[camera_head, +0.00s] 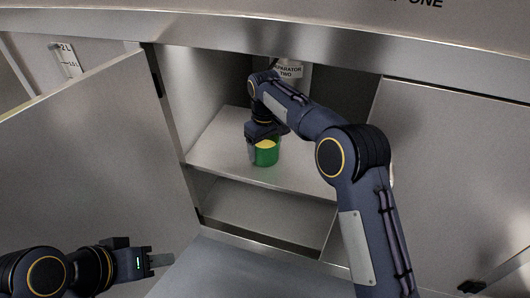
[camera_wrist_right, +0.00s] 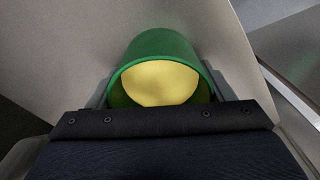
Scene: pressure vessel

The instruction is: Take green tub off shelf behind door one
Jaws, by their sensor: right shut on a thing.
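The green tub (camera_head: 266,154) stands on the upper shelf (camera_head: 218,160) inside the open cabinet, and yellow contents fill it. My right arm reaches into the cabinet, and my right gripper (camera_head: 263,143) is shut on the tub. In the right wrist view the tub (camera_wrist_right: 160,46) sits between the two fingers, with its near side hidden by the gripper body. I cannot tell whether the tub touches the shelf. My left gripper (camera_head: 160,261) is at the lower left, outside the cabinet and away from the tub. Its fingers appear together, with nothing between them.
An open door (camera_head: 95,165) stands on the left of the opening. A closed-looking panel (camera_head: 450,165) is on the right. A container labelled "SEPARATOR TWO" (camera_head: 290,73) stands behind my right arm. A lower compartment (camera_head: 265,208) is empty where seen.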

